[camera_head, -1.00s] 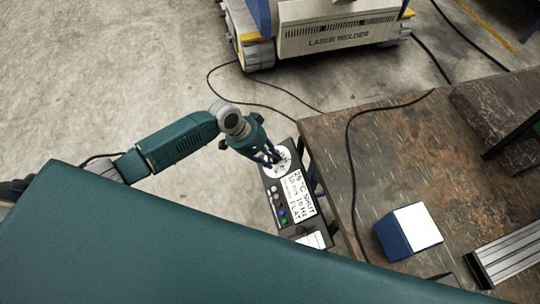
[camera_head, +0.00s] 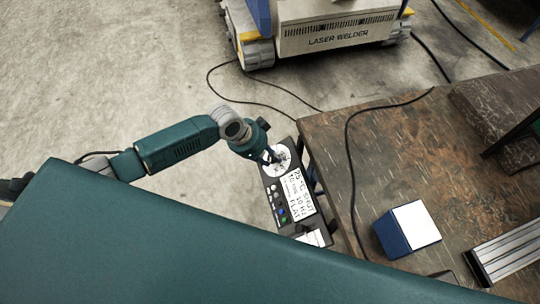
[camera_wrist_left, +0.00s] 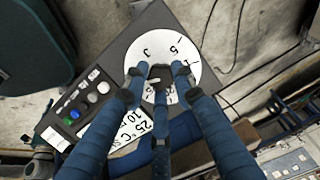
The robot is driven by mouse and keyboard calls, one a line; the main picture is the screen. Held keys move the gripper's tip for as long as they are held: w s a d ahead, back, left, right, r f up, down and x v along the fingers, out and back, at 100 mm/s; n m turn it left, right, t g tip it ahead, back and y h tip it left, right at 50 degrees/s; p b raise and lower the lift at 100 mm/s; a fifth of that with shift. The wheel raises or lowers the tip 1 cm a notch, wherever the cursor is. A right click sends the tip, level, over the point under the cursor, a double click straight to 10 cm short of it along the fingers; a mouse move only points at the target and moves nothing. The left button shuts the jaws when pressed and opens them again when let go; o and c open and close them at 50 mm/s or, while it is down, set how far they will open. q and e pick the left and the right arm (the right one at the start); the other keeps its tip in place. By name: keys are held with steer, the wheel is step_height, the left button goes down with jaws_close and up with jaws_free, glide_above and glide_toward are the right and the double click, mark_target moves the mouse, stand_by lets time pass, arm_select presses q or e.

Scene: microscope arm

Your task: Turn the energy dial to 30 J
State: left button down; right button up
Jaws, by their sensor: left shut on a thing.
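The energy dial is a round white plate (camera_head: 284,164) with black marks at the top end of a dark control panel (camera_head: 268,185). My left gripper (camera_head: 272,157) is over the dial, its fingers pointing down at the dial's middle. In the left wrist view the white dial face (camera_wrist_left: 191,52) shows a "5" and a "J". There the blue fingers of the left gripper (camera_wrist_left: 158,75) are shut around a dark knob (camera_wrist_left: 160,74) at the dial's centre. Part of the dial's scale is hidden behind the fingers. My right gripper is not in view.
The panel has a white display (camera_head: 299,193) and several small buttons (camera_head: 281,211). A brown worktable (camera_head: 350,130) stands to the right, with a blue and white box (camera_head: 408,230) on it. A laser welder (camera_head: 340,30) stands at the back. Cables cross the floor.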

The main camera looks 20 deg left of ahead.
arm_select(q)
steer(key=shift+s+a+f, duration=0.35)
steer(key=shift+a+f, duration=0.05)
steer(key=shift+f, duration=0.05)
steer(key=c, duration=1.4)
jaws_free()
steer(key=shift+c, duration=0.2)
steer(key=shift+w+r, duration=0.15)
steer(key=v, duration=1.2)
steer(key=shift+d, duration=0.1)
